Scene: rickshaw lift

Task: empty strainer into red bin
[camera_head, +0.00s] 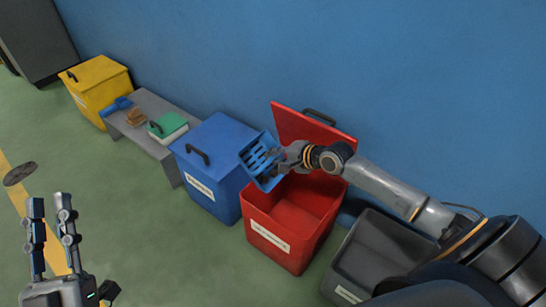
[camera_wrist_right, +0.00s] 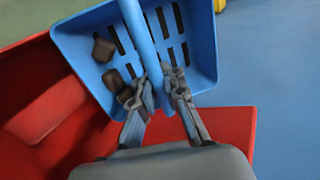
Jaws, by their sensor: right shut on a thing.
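The blue slotted strainer (camera_head: 258,158) is held over the back left of the open red bin (camera_head: 262,247), near the blue bin. My right gripper (camera_head: 278,163) is shut on the strainer's bar; the right wrist view shows the gripper (camera_wrist_right: 152,84) from close up. The red bin's wall (camera_wrist_right: 45,110) shows below and to the left. Its visible interior looks empty in the head view. My left gripper (camera_head: 50,203) is open and empty above the floor at the lower left.
The red bin's lid (camera_head: 308,133) stands open at the back. A closed blue bin (camera_head: 207,180) is on its left and a dark grey open bin (camera_head: 372,258) on its right. A grey bench (camera_head: 165,152) and yellow bin (camera_head: 97,88) stand farther left.

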